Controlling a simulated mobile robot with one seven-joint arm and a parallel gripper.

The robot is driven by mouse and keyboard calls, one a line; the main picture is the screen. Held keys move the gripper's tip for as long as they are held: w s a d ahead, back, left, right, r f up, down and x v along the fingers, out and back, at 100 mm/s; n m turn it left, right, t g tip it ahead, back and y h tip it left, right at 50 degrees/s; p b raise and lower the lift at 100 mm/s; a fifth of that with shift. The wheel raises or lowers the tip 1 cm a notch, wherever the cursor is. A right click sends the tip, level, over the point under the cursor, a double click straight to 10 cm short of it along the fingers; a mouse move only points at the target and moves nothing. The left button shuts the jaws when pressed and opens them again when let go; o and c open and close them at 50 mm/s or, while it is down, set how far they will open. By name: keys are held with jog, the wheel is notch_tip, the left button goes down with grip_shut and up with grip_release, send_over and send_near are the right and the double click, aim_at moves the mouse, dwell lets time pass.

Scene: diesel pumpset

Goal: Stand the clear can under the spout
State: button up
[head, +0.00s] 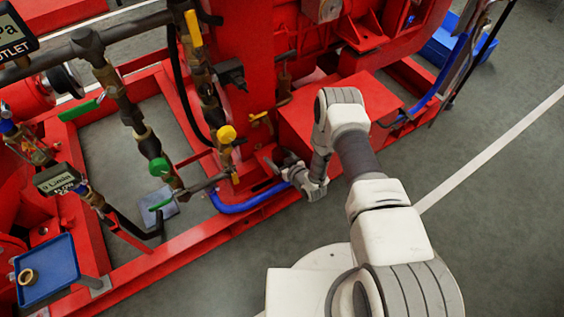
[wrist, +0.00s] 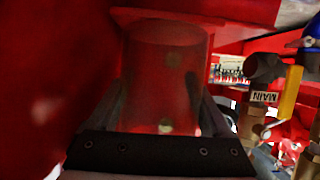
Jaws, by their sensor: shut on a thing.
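The clear can (wrist: 165,75) stands between the two dark fingers of my gripper in the wrist view. It is see-through, and the red behind it shows through its wall. My gripper (head: 286,166) is shut on it, in front of the red frame and right of the pipework in the head view. I cannot make out the can in the head view. A pipe with a green handle (head: 159,167) comes down at the left, above a small grey plate (head: 158,203). I cannot tell for sure which pipe end is the spout. My gripper is apart from that pipe, to its right.
A blue hose (head: 245,204) runs low between the pipework and my gripper. Valves with yellow handles (head: 226,134) stand left of my gripper. A red box (head: 315,120) is behind my arm. A blue tray (head: 47,269) holds a small ring (head: 28,277). Grey floor is clear at right.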

jog(key=shift+w+a+f, duration=0.1)
jog(key=shift+w+a, duration=0.45)
jog(key=shift+w, duration=0.3)
jog(key=shift+w+a, duration=0.6)
jog(key=shift+w, duration=0.25)
jog(key=shift+w+a+f, duration=0.1)
jog(key=shift+w+a, duration=0.45)
jog(key=shift+w, duration=0.3)
jog(key=shift+f, duration=0.35)
jog(key=o, duration=1.2)
jog(key=shift+s+d, duration=0.1)
jog(key=p+v, duration=0.6)
jog(key=v, duration=1.1)
jog(key=shift+s+p, duration=0.1)
jog(key=shift+p, duration=0.2)
